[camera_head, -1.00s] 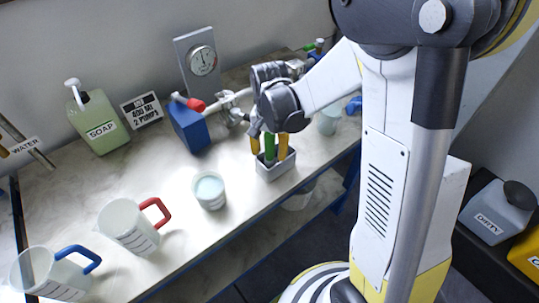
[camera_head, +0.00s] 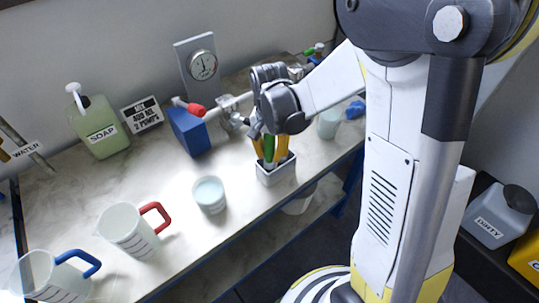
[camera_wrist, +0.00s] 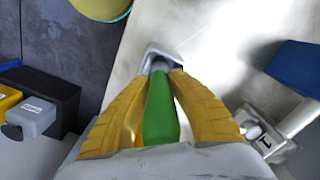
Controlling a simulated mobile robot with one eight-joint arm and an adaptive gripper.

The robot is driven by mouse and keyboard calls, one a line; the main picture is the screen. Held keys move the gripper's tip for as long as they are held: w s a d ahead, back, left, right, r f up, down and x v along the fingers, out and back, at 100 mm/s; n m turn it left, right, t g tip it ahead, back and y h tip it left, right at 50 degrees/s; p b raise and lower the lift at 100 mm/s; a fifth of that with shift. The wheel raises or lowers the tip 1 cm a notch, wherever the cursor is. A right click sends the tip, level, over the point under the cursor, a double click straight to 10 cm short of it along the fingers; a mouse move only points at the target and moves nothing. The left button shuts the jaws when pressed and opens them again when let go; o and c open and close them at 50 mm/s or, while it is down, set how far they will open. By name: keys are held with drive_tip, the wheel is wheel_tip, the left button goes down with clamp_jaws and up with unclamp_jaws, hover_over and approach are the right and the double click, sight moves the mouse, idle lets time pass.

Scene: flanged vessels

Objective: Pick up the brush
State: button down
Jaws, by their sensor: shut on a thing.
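The brush (camera_head: 269,147) has a green handle and stands in a small grey box-shaped holder (camera_head: 276,174) near the table's front edge. The green handle also shows in the wrist view (camera_wrist: 160,110), running between my yellow fingers. My gripper (camera_head: 270,157) points down over the holder, with one finger on each side of the handle. In the wrist view, my gripper (camera_wrist: 161,80) has its fingertips drawn together on the handle at the holder's mouth. The brush's lower end is hidden inside the holder.
A cup of pale liquid (camera_head: 209,195) stands left of the holder. A red-handled jug (camera_head: 128,232), a blue-handled jug (camera_head: 50,278) and a soap bottle (camera_head: 98,128) are farther left. A blue box (camera_head: 190,130) and a gauge (camera_head: 202,65) stand behind.

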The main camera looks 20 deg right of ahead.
wheel_tip(320, 180, up, 17)
drive_tip(key=p, duration=0.4)
drive_tip(key=shift+f+p, duration=0.1)
drive_tip(key=shift+p, duration=0.2)
idle(1.3)
